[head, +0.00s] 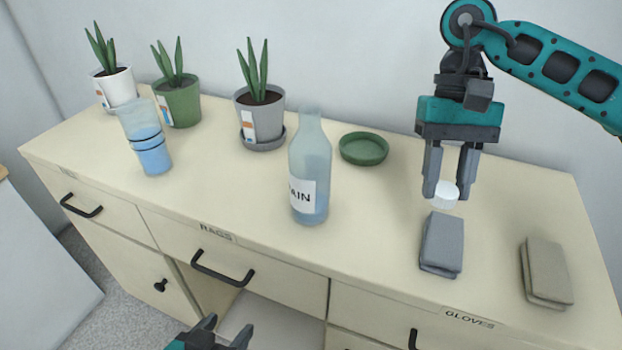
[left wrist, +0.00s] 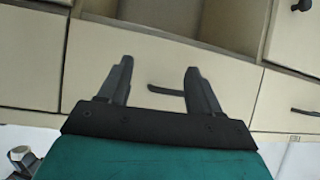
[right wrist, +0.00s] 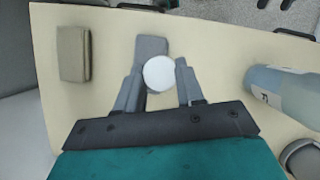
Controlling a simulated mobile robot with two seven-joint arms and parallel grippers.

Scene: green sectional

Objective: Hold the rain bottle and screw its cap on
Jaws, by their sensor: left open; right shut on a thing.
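The rain bottle (head: 309,165) stands upright and uncapped on the cabinet top, with a white label and bluish liquid low inside. It also shows in the right wrist view (right wrist: 284,92). My right gripper (head: 449,190) is shut on the white cap (head: 445,195) and holds it above the grey folded cloth, to the right of the bottle. The cap shows as a white disc between the fingers in the right wrist view (right wrist: 159,73). My left gripper (head: 227,335) is open and empty, low in front of the cabinet drawers; its spread fingers show in the left wrist view (left wrist: 156,85).
A green saucer (head: 363,149) lies behind the bottle. Grey (head: 441,245) and beige (head: 546,270) folded cloths lie right. The top in front of the saucer is clear.

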